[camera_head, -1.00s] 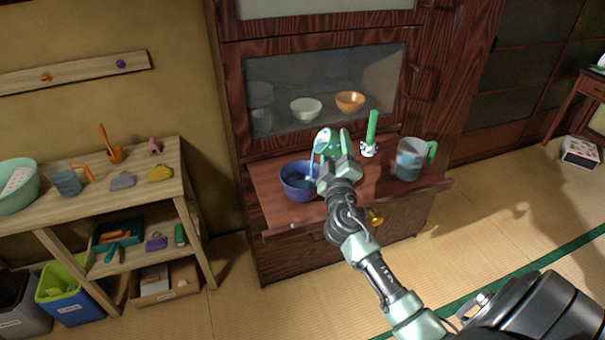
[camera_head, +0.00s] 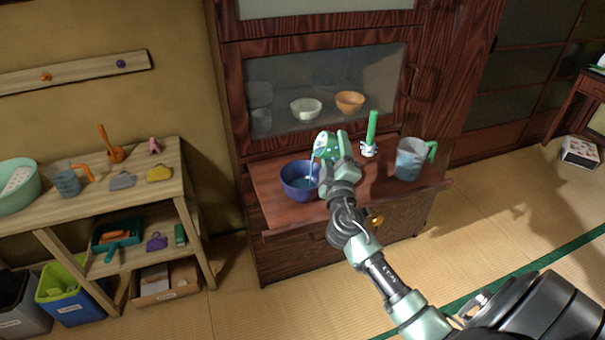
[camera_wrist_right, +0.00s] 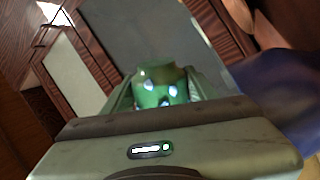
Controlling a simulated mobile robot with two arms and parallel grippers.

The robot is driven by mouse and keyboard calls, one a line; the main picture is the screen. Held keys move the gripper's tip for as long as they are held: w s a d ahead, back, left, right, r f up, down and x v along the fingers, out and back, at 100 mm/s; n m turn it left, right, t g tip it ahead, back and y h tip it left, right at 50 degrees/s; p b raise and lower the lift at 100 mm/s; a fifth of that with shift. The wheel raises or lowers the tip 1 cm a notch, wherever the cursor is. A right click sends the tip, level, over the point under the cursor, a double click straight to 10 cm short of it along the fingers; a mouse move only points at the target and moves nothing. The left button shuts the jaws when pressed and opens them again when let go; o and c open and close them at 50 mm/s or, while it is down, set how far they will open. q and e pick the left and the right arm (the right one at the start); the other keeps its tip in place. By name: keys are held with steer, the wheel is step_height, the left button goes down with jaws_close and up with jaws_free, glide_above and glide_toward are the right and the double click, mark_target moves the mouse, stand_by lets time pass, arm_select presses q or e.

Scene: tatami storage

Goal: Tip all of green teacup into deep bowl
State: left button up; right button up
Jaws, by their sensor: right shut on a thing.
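My right gripper (camera_head: 334,152) is shut on the green teacup (camera_head: 324,148), which is tilted over the right side of the deep bowl. A thin pale-blue stream runs from the cup's lip down toward the bowl. The deep bowl (camera_head: 296,182) is dark blue and stands upright on the cabinet's pull-out shelf, with blue liquid visible inside. In the right wrist view the green teacup (camera_wrist_right: 164,86) with white spots sits between the fingers, and the blurred deep bowl (camera_wrist_right: 275,88) is at the right. My left gripper is not in view.
A measuring jug (camera_head: 410,160) with a green handle and a patterned cup (camera_head: 369,150) holding a green upright object stand right of the gripper on the shelf (camera_head: 285,218). A white bowl (camera_head: 305,108) and an orange bowl (camera_head: 350,102) sit behind the cabinet glass.

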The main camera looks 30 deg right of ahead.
mark_target(328, 152)
steer(key=shift+a+r+n+y, duration=0.1)
steer(key=shift+r+n+y, duration=0.25)
steer(key=shift+n, duration=0.85)
stand_by(0.4)
steer(key=shift+w+a+r+n+t, duration=0.2)
steer(key=shift+a+n, duration=0.2)
steer(key=shift+n, duration=0.1)
steer(key=shift+w+a+r+n+t, duration=0.15)
steer(key=shift+a+r+n+t, duration=0.05)
steer(key=shift+a+n, duration=0.25)
stand_by(0.4)
steer(key=shift+w+a+r+n+y, duration=0.1)
steer(key=shift+r+n+y, duration=0.2)
steer(key=shift+n, duration=0.65)
